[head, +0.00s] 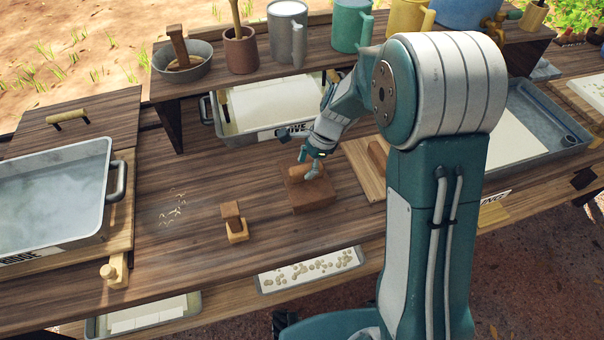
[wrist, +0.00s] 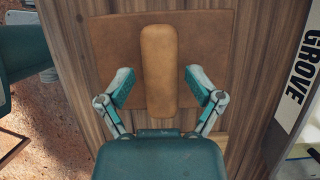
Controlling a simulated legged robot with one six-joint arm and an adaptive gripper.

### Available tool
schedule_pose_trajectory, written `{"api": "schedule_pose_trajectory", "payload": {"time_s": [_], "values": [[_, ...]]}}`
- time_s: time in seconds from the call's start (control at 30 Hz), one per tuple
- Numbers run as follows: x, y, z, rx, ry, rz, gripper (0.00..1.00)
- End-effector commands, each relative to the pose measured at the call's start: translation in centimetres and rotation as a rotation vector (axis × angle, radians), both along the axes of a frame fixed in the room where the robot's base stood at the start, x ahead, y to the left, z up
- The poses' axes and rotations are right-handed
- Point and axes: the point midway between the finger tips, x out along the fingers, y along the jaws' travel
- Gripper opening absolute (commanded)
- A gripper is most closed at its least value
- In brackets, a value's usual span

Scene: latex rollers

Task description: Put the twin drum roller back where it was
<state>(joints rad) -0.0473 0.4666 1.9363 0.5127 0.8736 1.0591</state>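My gripper (head: 318,152) is over a brown block (head: 312,194) with a rounded tan bar (head: 297,173) on top, near the middle of the bench. In the wrist view the tan bar (wrist: 157,70) lies across a brown square face (wrist: 110,45). My gripper's two fingers (wrist: 160,88) are open, one on each side of the bar, with gaps showing. A reddish-brown roller-like piece (head: 377,153) rests on a pale board (head: 362,172) to the right, partly hidden by my arm. I cannot tell for sure which piece is the twin drum roller.
A small wooden block tool (head: 232,222) stands left of the brown block. A steaming metal tub (head: 50,195) is at far left. A GROVE tray (head: 270,135) sits under the raised shelf (head: 320,64), which holds mugs and pots. Another tray (head: 545,135) is at right.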

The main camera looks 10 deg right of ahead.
Motion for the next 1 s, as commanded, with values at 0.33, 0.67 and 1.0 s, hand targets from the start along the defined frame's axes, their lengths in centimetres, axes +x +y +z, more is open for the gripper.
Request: {"api": "schedule_pose_trajectory", "payload": {"time_s": [0.33, 0.67, 1.0], "values": [[0.7, -2.7, 6.8, 0.0, -0.004, -0.003, 0.8], [0.8, -3.6, 8.9, 0.0, -0.001, 0.001, 0.8], [-4.6, -4.9, 14.9, -0.096, -0.242, 0.302, 0.8]]}}
